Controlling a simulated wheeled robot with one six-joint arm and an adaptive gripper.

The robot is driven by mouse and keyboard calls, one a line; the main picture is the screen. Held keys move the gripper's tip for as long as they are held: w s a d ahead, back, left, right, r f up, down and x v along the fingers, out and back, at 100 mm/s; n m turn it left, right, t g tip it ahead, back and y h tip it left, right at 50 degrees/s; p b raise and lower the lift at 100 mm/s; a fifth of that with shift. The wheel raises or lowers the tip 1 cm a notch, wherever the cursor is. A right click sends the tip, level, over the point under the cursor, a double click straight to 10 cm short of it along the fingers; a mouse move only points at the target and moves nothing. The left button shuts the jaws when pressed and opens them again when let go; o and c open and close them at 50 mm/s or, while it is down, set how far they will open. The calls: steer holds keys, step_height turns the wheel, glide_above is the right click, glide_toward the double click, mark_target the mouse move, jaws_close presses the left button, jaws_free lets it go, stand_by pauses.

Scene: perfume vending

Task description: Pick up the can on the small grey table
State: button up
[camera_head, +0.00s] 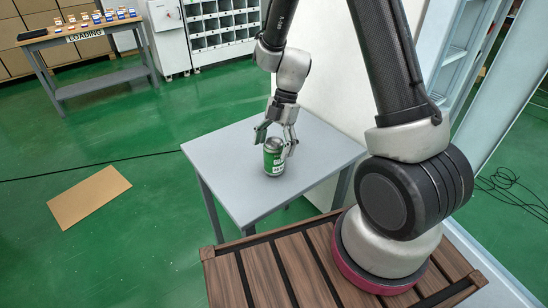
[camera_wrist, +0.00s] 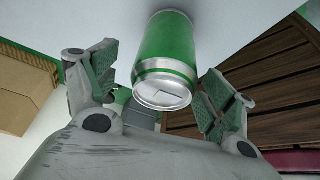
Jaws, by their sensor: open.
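A green can with silver ends (camera_head: 273,157) stands upright on the small grey table (camera_head: 232,168), toward the middle of its top. My gripper (camera_head: 275,139) is right above and around the can's upper part, pointing down, with its fingers spread. In the wrist view the can (camera_wrist: 167,55) lies between the two open fingers of my gripper (camera_wrist: 160,86), with a visible gap to the left finger and a smaller one to the right. I cannot tell whether either finger touches it.
A slatted brown wooden surface (camera_head: 262,276) lies in front of the grey table. A flat cardboard sheet (camera_head: 90,197) is on the green floor at left. A loading table (camera_head: 50,41) with several small boxes stands at the back left. A white wall (camera_head: 330,85) rises behind the grey table.

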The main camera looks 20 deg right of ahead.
mark_target(268, 173)
steer(key=x, duration=0.4)
steer(key=shift+s+d+f, duration=0.1)
steer(key=shift+f, duration=0.3)
steer(key=shift+c, duration=0.3)
steer(key=c, duration=1.3)
